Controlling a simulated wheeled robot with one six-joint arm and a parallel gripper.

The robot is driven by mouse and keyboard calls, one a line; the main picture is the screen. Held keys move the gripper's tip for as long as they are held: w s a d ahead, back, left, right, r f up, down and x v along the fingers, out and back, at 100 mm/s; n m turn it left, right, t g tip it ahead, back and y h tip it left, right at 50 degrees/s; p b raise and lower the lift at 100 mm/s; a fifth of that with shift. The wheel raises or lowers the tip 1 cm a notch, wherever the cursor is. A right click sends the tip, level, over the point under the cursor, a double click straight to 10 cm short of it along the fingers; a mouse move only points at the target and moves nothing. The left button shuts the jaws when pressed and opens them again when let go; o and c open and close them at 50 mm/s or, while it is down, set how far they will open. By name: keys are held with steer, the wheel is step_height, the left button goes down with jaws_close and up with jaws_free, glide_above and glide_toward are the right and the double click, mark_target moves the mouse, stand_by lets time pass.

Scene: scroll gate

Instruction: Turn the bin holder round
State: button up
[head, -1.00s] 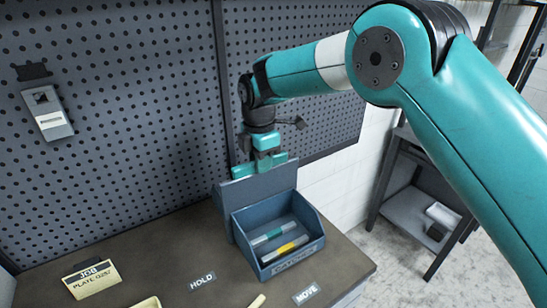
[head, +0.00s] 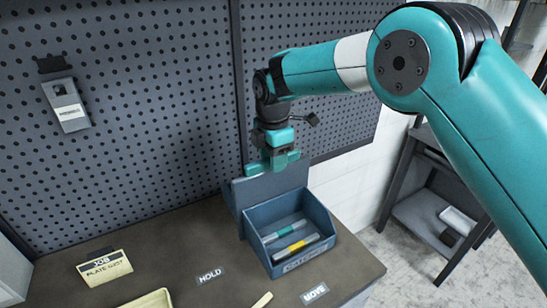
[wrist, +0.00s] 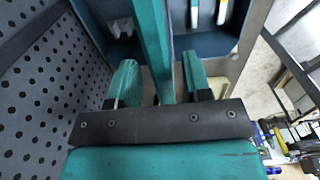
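The bin holder is a blue-grey open box with a tall back plate (head: 272,187). It stands on the bench's right part. Its bin (head: 297,232) faces front right and holds a green-banded stick and a yellow-banded stick (head: 297,246). My gripper (head: 270,168) points down at the back plate's top edge. In the wrist view its two teal fingers (wrist: 160,82) stand apart. A teal bar (wrist: 153,35) runs between them, with narrow gaps on both sides; what it belongs to is unclear.
A HOLD label (head: 210,275) and a MOVE label (head: 315,292) lie on the bench (head: 170,240). A pegboard (head: 140,120) rises close behind. The bench's right edge is near the holder, with a dark shelf (head: 435,200) beyond.

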step_height(320, 180, up, 17)
steer(key=b, duration=0.2)
steer(key=shift+r, duration=0.15)
steer(key=shift+d, duration=0.1)
stand_by(0.3)
steer(key=s+d+f+m+y+b, duration=0.1)
steer(key=s+d+f+m+b, duration=0.25)
steer(key=s+d+m, duration=0.7)
steer(key=s+d+f+m+y, duration=0.1)
steer(key=s+d+f+m, duration=0.1)
steer(key=s, duration=0.5)
steer(key=s+d+f+m+y+b, duration=0.1)
steer(key=s+d+f+m, duration=0.1)
steer(key=s, duration=0.5)
steer(key=s+d+f+m+y+b, duration=0.1)
steer(key=s+d+f+m, duration=0.2)
steer(key=s+f, duration=0.2)
steer(key=s, duration=0.2)
steer(key=shift+s, duration=0.4)
